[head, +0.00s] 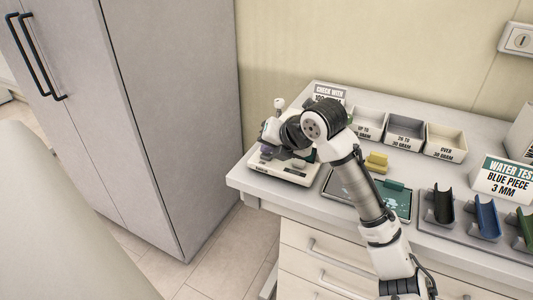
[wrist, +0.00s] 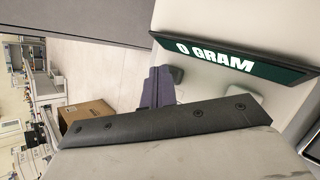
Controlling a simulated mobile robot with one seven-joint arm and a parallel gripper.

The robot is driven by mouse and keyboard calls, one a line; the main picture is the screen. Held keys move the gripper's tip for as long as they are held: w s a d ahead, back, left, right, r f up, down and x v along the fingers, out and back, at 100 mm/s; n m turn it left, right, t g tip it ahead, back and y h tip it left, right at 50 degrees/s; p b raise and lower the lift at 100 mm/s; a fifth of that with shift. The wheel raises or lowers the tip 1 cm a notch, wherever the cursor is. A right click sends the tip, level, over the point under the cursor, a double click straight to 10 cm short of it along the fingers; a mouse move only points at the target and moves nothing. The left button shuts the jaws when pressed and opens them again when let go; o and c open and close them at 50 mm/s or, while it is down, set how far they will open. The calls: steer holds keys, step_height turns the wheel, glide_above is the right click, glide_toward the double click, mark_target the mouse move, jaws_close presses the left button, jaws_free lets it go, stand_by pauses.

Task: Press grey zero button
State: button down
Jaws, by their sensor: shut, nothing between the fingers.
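The white scale (head: 290,177) stands at the left end of the table, partly hidden by my arm. Its dark green display (wrist: 240,60) reads "0 GRAM" in the wrist view. My gripper (head: 266,154) is shut and empty, pointing down at the scale's left front part. In the wrist view, its purple fingers (wrist: 157,88) are together beside the grey button; whether they touch it, I cannot tell.
Labelled weight bins (head: 405,131) stand along the back of the table. A yellow piece (head: 377,162), a dark tablet (head: 399,204) and coloured holders (head: 484,219) lie to the right. A tall grey cabinet (head: 180,110) stands left, with floor between.

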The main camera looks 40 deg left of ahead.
mark_target(269, 156)
stand_by(0.4)
steer(key=shift+r+p, duration=0.65)
steer(key=shift+r, duration=0.25)
steer(key=shift+r+p, duration=1.75)
steer(key=shift+r, duration=0.8)
